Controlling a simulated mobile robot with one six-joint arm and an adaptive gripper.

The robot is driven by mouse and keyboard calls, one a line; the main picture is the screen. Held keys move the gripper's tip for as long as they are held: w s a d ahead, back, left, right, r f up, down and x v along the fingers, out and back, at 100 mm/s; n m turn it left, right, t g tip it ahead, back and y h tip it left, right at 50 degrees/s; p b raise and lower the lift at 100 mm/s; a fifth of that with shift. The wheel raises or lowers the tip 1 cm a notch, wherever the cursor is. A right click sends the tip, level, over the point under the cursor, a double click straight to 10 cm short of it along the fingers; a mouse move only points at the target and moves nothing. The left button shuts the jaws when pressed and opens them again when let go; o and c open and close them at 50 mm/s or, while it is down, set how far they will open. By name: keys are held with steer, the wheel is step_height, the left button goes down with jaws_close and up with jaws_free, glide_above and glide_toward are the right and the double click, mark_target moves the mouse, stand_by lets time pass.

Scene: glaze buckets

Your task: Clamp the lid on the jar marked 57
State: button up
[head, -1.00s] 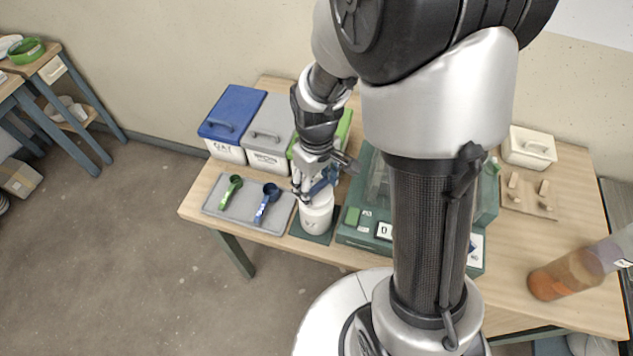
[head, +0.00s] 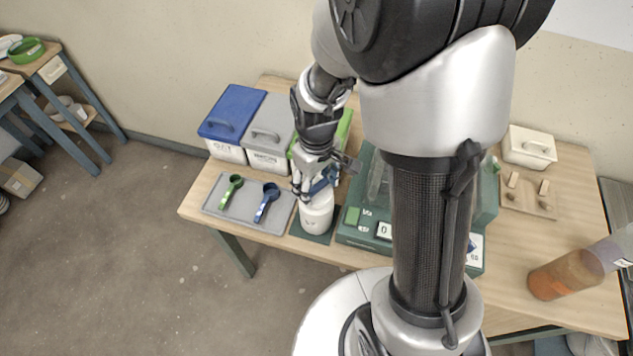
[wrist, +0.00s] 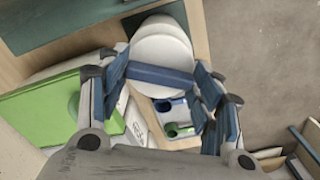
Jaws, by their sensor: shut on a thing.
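A white round jar (head: 317,216) stands upright on a dark green mat near the table's front edge. Its side carries a small dark mark, too blurred to read surely. My gripper (head: 312,187) is directly above the jar, pointing down. In the wrist view, a blue bar (wrist: 160,76) spans between the blue-padded fingers of my gripper (wrist: 160,82), which is shut on it. The bar lies across the white round top (wrist: 163,50) of the jar. Whether the bar touches the lid, I cannot tell. The fingers hide part of the jar's top in the head view.
A grey tray (head: 228,219) with a green scoop (head: 231,187) and a blue scoop (head: 266,202) lies left of the jar. Blue-, grey- and green-lidded bins stand behind. A dark green device (head: 354,238) is close on the right. An orange-filled container (head: 560,275) lies far right.

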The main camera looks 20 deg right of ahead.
steer(key=shift+f+b, duration=0.35)
steer(key=shift+f, duration=0.15)
stand_by(0.5)
steer(key=m, duration=0.4)
steer(key=shift+m, duration=0.4)
steer(key=m, duration=0.3)
steer(key=shift+f, duration=0.1)
steer(key=shift+m, duration=0.3)
steer(key=shift+m, duration=2)
